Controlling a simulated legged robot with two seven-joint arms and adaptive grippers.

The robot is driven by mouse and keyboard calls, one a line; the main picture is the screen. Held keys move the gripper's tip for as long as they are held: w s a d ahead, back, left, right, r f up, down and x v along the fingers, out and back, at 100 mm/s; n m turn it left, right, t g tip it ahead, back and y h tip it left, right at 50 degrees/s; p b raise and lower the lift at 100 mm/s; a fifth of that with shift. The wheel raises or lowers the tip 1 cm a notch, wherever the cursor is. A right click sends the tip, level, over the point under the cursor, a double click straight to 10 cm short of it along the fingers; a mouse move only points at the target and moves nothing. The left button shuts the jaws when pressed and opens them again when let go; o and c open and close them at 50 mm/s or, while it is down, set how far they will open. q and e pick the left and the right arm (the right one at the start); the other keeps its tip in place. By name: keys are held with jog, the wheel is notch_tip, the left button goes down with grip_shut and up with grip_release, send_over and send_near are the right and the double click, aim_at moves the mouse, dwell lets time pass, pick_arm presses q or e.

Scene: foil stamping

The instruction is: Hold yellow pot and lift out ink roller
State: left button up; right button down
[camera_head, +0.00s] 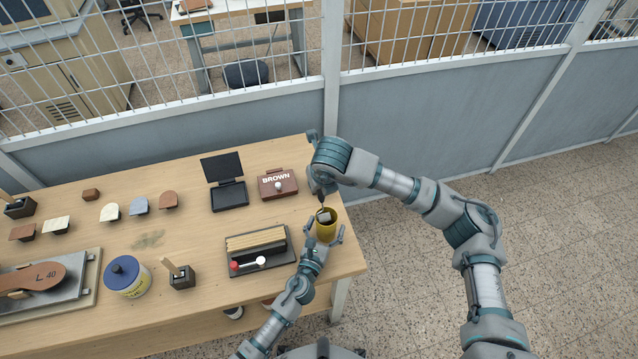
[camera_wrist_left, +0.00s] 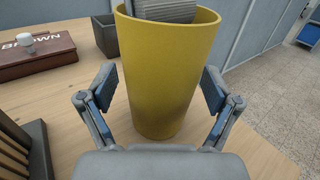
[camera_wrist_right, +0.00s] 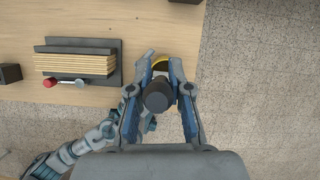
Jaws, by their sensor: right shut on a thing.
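The yellow pot (camera_head: 327,232) stands upright near the table's right edge. In the left wrist view the pot (camera_wrist_left: 165,75) is between the two fingers of my left gripper (camera_wrist_left: 160,88), with small gaps beside it. My left gripper (camera_head: 322,241) is open around the pot at table level. The ink roller (camera_head: 324,216) has its grey head at the pot's mouth; this head also shows in the left wrist view (camera_wrist_left: 165,11). My right gripper (camera_wrist_right: 157,92) is shut on the roller's dark handle (camera_wrist_right: 157,97), above the pot. The pot is mostly hidden in the right wrist view.
A dark tray (camera_head: 286,255) with wooden strips lies left of the pot. A brown block marked BROWN (camera_head: 277,190) and a black open stamp pad (camera_head: 229,197) lie behind it. A dark box (camera_wrist_left: 107,37) stands behind the pot. The table ends just right of the pot.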

pick_arm(q)
jog(key=shift+s, duration=0.1)
jog(key=v, duration=1.7)
jog(key=r+n, duration=0.1)
jog(key=n, duration=0.2)
jog(key=w+d+r+n, duration=0.1)
jog(key=r+n, duration=0.1)
jog(key=n, duration=0.2)
jog(key=w+d+r+n, duration=0.1)
jog(key=n, duration=0.2)
jog(key=shift+r+h, duration=0.2)
jog(key=shift+h, duration=0.2)
notch_tip(320, 180, up, 4)
jog(key=w+d+n+h, duration=0.1)
jog(key=d+n, duration=0.1)
jog(key=n, duration=0.8)
jog(key=s+d+f+n+g+h, duration=0.25)
jog(key=d+f, duration=0.25)
jog(key=f, duration=0.3)
jog(key=s+d+f+n+g+h, duration=0.2)
jog(key=s+d+f+n, duration=0.15)
jog(key=f, duration=0.55)
jog(key=a+f+n+g+y, duration=0.1)
jog(key=a+f, duration=0.3)
jog(key=f, duration=0.5)
jog(key=s+a+f+n+g+y, duration=0.1)
jog(key=a+f+y, duration=0.3)
jog(key=f, duration=0.5)
jog(key=shift+s+n, duration=0.15)
jog(key=shift+n, duration=0.75)
